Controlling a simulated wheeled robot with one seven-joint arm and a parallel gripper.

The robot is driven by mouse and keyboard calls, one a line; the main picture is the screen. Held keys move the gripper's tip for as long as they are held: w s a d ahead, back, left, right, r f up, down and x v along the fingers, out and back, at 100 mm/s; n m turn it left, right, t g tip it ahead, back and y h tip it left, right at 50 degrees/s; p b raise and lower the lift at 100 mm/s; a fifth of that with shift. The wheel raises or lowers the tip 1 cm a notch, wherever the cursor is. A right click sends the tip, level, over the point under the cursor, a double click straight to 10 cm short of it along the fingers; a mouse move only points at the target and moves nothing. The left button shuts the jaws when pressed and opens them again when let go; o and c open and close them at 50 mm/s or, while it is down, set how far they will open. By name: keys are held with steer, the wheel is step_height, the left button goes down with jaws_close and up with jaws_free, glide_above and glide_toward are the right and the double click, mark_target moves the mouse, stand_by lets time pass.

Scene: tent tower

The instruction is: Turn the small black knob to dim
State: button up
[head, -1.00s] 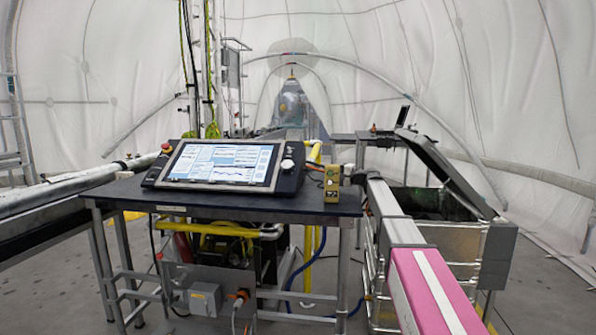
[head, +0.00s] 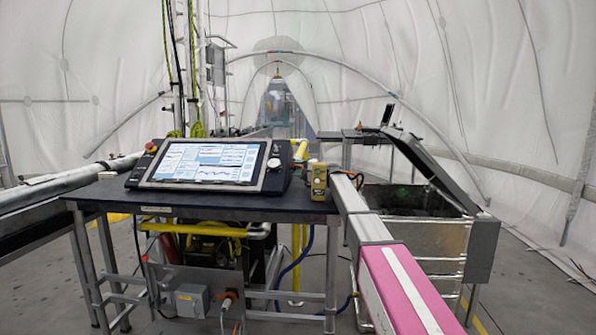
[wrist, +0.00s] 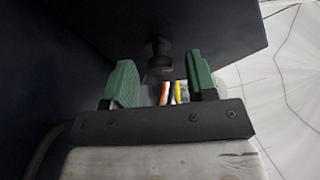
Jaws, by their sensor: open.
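In the wrist view, a small dark knob-like piece (wrist: 158,47) sticks out from a dark flat surface (wrist: 205,25). My gripper (wrist: 158,85) is open, its two green fingers apart on either side below this piece, with nothing held between them. I cannot tell whether they touch it. In the head view, a console with a lit screen (head: 206,162) stands on the black table (head: 235,205). A pale round knob (head: 273,162) and a red button (head: 151,148) sit on it. I cannot single out a small black knob there, and my gripper does not show.
A yellow box (head: 319,182) with cables stands at the table's right corner. A beam with a pink end (head: 395,290) runs along the right, beside a metal bin with a raised lid (head: 437,168). A long pipe (head: 60,188) lies at left. Floor shows at lower right.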

steer(key=shift+a, duration=0.1)
steer(key=shift+c, duration=0.3)
steer(key=c, duration=0.8)
steer(key=shift+c, duration=0.2)
